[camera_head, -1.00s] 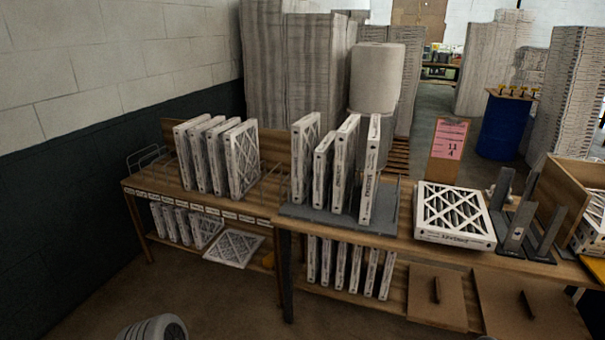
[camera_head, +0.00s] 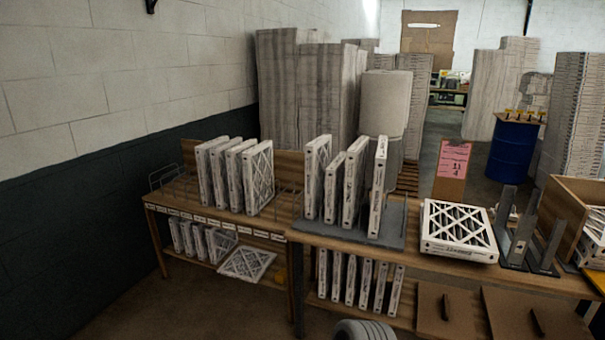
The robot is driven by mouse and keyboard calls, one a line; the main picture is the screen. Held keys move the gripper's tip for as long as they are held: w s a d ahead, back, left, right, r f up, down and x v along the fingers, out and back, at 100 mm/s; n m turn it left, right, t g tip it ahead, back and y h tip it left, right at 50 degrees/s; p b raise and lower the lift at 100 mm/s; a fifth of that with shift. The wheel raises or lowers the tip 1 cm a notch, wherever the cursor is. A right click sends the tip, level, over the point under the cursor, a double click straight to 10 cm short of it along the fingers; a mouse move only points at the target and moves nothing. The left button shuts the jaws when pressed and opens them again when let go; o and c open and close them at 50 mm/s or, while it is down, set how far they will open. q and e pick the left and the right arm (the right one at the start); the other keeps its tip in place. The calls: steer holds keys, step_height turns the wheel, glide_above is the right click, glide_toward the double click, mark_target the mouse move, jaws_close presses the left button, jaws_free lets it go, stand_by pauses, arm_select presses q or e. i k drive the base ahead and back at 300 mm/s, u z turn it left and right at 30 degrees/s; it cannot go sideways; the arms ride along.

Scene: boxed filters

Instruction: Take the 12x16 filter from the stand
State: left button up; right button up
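Several white-framed filters stand upright in the grey stand (camera_head: 385,238) on the middle table. They are a leftmost filter (camera_head: 318,178), a shorter filter (camera_head: 334,187), a tall filter (camera_head: 354,181) and a rightmost filter (camera_head: 377,187) that leans slightly. Print on their edges is too small to read, so I cannot tell which one is 12x16. Another filter (camera_head: 458,231) lies flat on the table to the right of the stand.
A left rack (camera_head: 222,213) holds several more filters (camera_head: 258,178). More filters (camera_head: 350,283) stand on the shelf under the table. Grey uprights (camera_head: 520,242) and a wooden box (camera_head: 566,216) are at the right. A pink sheet (camera_head: 453,160) stands behind the flat filter.

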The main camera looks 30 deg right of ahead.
mark_target(357, 156)
steer(key=u, duration=0.3)
steer(key=i, duration=2.1)
steer(key=z, duration=1.1)
steer(key=i, duration=1.05)
steer(key=z, duration=1.15)
